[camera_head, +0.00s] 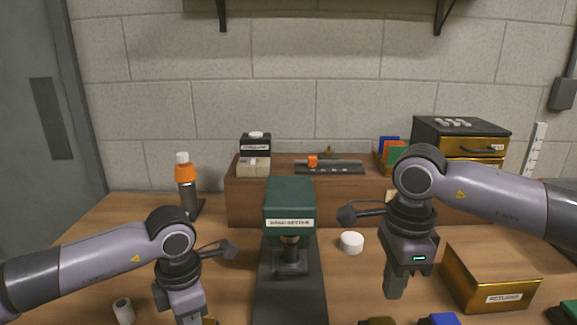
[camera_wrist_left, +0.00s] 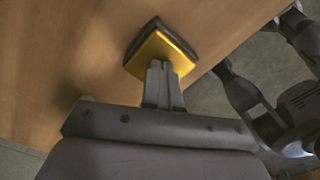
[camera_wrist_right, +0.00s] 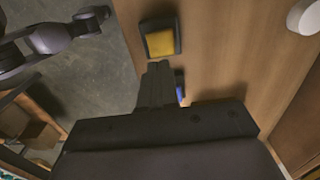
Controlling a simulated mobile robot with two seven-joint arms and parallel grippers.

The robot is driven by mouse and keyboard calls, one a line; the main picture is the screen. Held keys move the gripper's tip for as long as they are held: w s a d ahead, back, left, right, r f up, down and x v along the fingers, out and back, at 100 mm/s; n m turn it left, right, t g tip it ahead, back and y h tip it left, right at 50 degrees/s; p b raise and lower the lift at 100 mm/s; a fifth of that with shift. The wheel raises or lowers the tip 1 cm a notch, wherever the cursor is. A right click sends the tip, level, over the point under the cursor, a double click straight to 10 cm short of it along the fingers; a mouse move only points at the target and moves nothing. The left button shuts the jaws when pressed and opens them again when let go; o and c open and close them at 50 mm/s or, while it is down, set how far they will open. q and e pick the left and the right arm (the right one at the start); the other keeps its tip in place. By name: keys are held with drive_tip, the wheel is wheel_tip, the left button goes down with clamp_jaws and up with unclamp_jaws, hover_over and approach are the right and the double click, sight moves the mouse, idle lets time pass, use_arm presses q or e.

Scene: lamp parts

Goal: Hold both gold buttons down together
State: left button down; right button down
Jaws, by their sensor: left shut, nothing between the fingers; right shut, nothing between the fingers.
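The left gold button (camera_wrist_left: 150,50) is a square gold pad in a dark frame on the wood table. My left gripper (camera_wrist_left: 160,68) is shut and empty, its tips overlapping this pad in the left wrist view; I cannot tell if they touch it. In the head view only a sliver of gold (camera_head: 209,321) shows beside my left gripper (camera_head: 190,316) at the bottom edge. The right gold button (camera_wrist_right: 160,43) shows whole in the right wrist view. My right gripper (camera_wrist_right: 158,68) is shut and empty, its tips beside the button in that view. In the head view, this button (camera_head: 378,321) is cut by the bottom edge.
A blue button (camera_head: 440,319) lies right of the right gold one. A green-headed press (camera_head: 290,207) stands between my arms. A white round piece (camera_head: 351,242) and a gold box (camera_head: 490,275) are on the right.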

sight(385, 324)
drive_tip(key=shift+d+f, duration=0.1)
drive_tip(key=shift+f, duration=3.1)
drive_tip(key=shift+f, duration=1.55)
drive_tip(key=shift+s+f, duration=0.15)
drive_tip(key=shift+f, duration=0.2)
idle(0.9)
idle(0.4)
drive_tip(key=shift+r, duration=3.75)
